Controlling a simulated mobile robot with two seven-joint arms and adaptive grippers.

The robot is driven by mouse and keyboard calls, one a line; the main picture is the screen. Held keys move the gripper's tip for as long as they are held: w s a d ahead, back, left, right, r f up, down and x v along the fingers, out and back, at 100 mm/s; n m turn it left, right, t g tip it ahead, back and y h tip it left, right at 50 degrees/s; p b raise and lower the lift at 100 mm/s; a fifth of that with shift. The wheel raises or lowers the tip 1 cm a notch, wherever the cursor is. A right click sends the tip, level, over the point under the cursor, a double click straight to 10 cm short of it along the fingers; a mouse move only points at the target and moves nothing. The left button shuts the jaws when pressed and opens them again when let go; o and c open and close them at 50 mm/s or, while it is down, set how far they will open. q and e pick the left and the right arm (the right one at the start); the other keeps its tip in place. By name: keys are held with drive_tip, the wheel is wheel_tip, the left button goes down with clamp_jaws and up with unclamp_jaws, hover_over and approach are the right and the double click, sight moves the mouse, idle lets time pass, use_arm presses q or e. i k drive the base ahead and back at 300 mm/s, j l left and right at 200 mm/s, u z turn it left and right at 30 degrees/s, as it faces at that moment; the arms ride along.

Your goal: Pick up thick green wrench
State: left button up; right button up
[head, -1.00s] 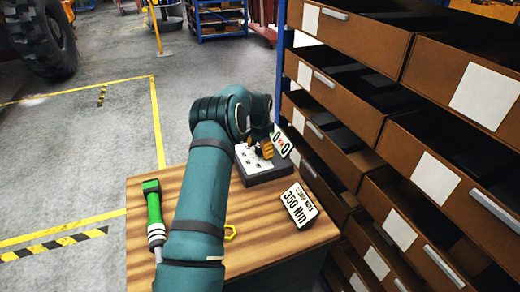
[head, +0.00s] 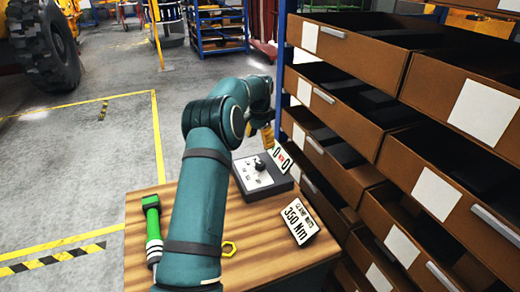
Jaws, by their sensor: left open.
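The thick green wrench (head: 153,226) lies on the left part of the wooden table (head: 185,192), its length running toward me. It has a green grip, a dark green head at the far end and a white band near its close end. My left arm reaches over the table to the right of the wrench. My left gripper (head: 267,136) is beyond the table's far right part, above and behind the grey box, well away from the wrench. Its yellowish fingers are small and partly hidden by my arm; it is open. My right gripper is not in view.
A "350 Nm" sign (head: 299,221) and a yellow hex ring (head: 229,249) are nearer.

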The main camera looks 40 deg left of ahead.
sight(151, 206)
drive_tip(key=k+l, duration=0.75)
drive_tip(key=l, duration=0.2)
